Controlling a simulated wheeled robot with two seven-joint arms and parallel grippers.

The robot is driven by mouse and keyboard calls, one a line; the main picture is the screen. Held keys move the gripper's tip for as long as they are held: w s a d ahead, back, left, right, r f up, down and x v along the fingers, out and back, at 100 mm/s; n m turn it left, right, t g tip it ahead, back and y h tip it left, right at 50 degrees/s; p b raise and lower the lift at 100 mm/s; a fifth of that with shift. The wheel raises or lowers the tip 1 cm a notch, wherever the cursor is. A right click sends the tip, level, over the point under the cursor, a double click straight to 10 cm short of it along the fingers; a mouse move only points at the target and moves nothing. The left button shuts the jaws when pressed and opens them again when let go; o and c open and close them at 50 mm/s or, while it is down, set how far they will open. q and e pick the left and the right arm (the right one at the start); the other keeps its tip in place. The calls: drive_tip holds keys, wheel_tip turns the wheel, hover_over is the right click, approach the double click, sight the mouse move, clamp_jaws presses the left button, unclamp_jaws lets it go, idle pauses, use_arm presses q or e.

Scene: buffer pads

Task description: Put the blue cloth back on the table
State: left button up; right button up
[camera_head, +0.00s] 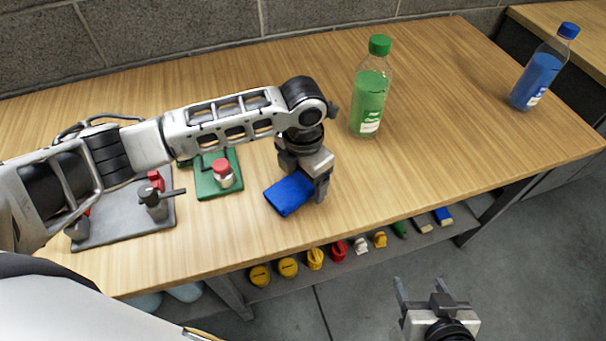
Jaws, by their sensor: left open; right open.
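The blue cloth (288,194) is a small folded pad near the front edge of the wooden table (440,150). My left gripper (312,190) points down right at the cloth's right end, with a finger visible beside it. The jaws are open. The gripper body hides part of the cloth, and I cannot tell whether the cloth touches the table top fully. My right gripper (422,292) is open and empty, low in front of the table over the floor.
A green bottle (370,95) stands behind the cloth to the right. A blue bottle (542,75) stands at the far right. A green board (218,185) with a red-capped item and a grey plate (120,220) lie to the left. Several small items sit on the shelf below (375,262).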

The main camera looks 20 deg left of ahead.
sight(303, 181)
use_arm(q)
wheel_tip(303, 181, up, 12)
idle(0.4)
idle(0.4)
